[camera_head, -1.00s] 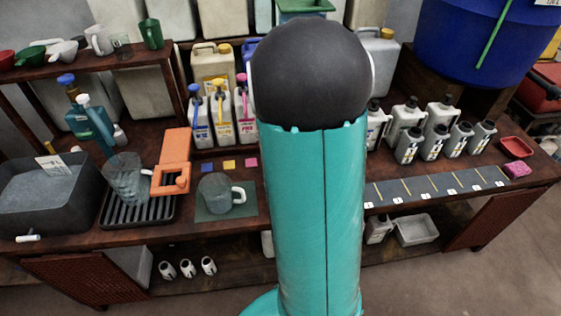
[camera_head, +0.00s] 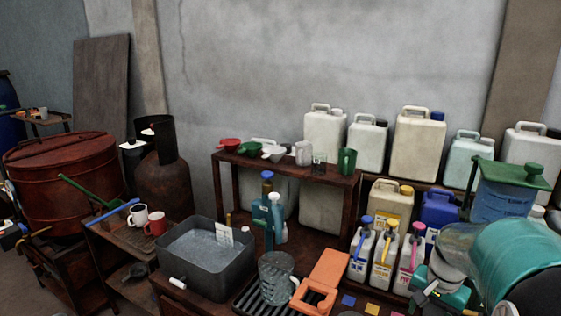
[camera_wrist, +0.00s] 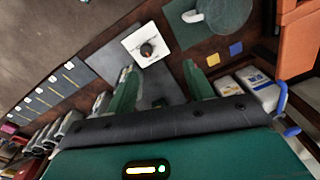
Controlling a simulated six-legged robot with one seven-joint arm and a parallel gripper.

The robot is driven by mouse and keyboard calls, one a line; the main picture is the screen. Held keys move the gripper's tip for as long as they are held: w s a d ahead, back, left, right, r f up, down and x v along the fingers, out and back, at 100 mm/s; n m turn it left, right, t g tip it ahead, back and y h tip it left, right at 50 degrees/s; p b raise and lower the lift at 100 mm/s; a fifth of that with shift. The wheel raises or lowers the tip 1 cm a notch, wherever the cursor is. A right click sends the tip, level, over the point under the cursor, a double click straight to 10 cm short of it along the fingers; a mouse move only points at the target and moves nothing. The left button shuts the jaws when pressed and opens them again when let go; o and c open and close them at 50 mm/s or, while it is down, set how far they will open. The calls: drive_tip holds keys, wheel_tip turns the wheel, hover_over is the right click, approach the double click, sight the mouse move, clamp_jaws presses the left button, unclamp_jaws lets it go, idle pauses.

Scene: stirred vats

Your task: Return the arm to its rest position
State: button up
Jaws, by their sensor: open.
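My arm (camera_head: 515,262) shows teal at the lower right of the head view, bent over the right part of the bench. In the wrist view my gripper (camera_wrist: 160,82) has its two green fingers spread wide apart, with nothing held between them. The fingertips are not clear in the head view.
White jugs with coloured pumps (camera_head: 384,258) stand close left of my arm, and a green-lidded container (camera_head: 505,190) stands behind it. A clear pitcher (camera_head: 276,278), an orange holder (camera_head: 320,284) and a grey water basin (camera_head: 200,262) are farther left. Small bottles (camera_wrist: 60,140) line the wrist view's lower left.

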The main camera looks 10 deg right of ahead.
drive_tip(key=s+a+r+n+t, duration=0.1)
drive_tip(key=s+a+r+n, duration=0.2)
drive_tip(key=a, duration=0.4)
drive_tip(key=s+a+r+n+t, duration=0.2)
drive_tip(key=s+a+r+n, duration=0.1)
drive_tip(key=a, duration=0.5)
drive_tip(key=s+a+r+n+t, duration=0.1)
drive_tip(key=s+a+r+n, duration=0.3)
drive_tip(key=a, duration=0.3)
drive_tip(key=shift+s+a+t, duration=0.3)
drive_tip(key=shift+s+t, duration=0.1)
drive_tip(key=shift+s, duration=0.3)
drive_tip(key=shift+c, duration=0.2)
drive_tip(key=c, duration=0.3)
drive_tip(key=shift+d, duration=0.15)
